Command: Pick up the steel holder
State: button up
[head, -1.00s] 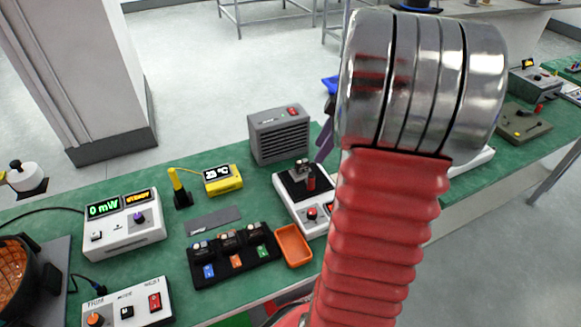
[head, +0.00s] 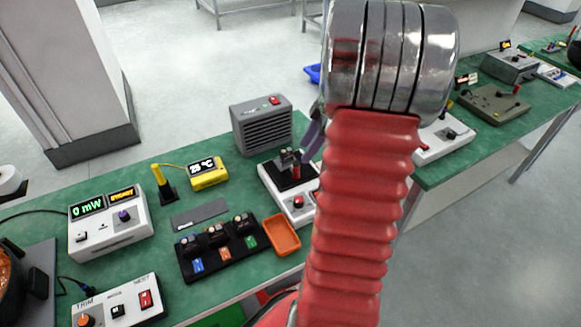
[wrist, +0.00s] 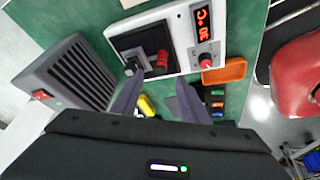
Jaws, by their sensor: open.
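The steel holder (head: 287,156) is a small grey metal piece. It is on the dark pad of a white station (head: 277,189), beside a red upright post (head: 296,171). In the wrist view the holder (wrist: 133,65) shows at the near edge of the pad, close to the tip of the left finger. My gripper (wrist: 158,79) is open and empty, its two purple fingers pointing at the station. In the head view one finger (head: 314,136) shows just right of the holder; the other is hidden by my arm. Contact with the holder cannot be told.
A grey vented box (head: 262,127) stands behind the station. An orange tray (head: 282,236), a black rack (head: 228,250) with coloured tags and a yellow temperature meter (head: 208,174) are nearby. A white power meter (head: 108,225) stands farther left on the green bench.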

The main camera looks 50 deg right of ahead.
aim_at(298, 163)
jog(key=shift+x, duration=1.75)
jog(key=shift+x, duration=2.55)
jog(key=shift+s, duration=0.15)
jog(key=shift+c, duration=0.5)
grip_shut()
